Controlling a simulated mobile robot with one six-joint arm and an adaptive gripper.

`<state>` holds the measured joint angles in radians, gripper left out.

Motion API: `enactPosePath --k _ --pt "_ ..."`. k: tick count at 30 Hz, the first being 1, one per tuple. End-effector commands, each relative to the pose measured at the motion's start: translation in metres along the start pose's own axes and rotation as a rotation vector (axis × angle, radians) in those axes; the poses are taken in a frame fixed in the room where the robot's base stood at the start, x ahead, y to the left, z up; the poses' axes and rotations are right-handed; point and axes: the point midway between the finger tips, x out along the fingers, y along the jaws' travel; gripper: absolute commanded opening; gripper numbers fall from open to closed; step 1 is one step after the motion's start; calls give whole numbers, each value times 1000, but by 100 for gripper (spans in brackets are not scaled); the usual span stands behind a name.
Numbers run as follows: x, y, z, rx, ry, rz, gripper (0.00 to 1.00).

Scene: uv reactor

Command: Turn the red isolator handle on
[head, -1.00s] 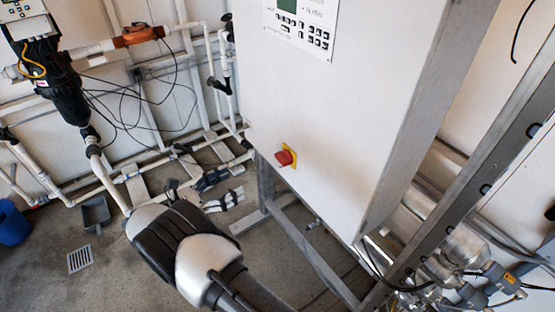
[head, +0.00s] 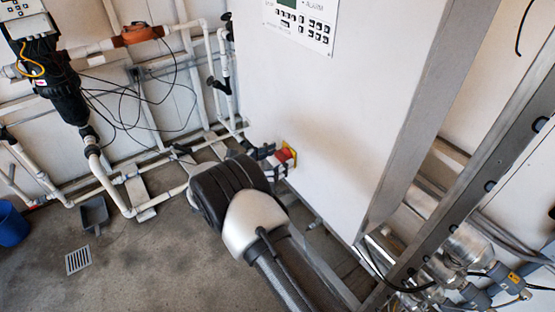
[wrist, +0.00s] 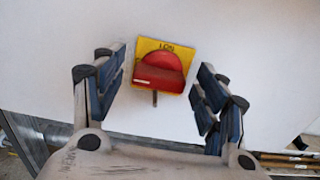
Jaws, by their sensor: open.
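The red isolator handle (wrist: 160,72) sits on a yellow square plate (wrist: 183,54) on the front of the white cabinet (head: 340,120). In the wrist view it lies between the fingers of my gripper (wrist: 155,92), which are spread open with a gap on each side. A small pin or stub shows just below the handle. In the head view the handle (head: 284,156) is partly covered by my gripper (head: 276,160), which is close to the cabinet face. I cannot tell from the wrist view how deep the fingers reach around the handle.
A keypad panel (head: 303,27) is higher on the cabinet. A metal frame (head: 405,130) edges its right side. White pipes (head: 104,184) run along the wall and floor at left. A blue bucket (head: 12,224), grey dustpan (head: 94,212) and floor drain (head: 78,259) leave open floor between.

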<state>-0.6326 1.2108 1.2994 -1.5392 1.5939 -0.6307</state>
Motion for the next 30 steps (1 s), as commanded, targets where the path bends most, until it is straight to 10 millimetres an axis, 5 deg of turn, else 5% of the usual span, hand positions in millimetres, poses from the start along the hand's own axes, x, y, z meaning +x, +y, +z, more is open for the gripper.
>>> enactPosePath --k 9,30 --pt "2 0 0 0 0 -1 65" --pt "2 0 0 0 0 -2 22"
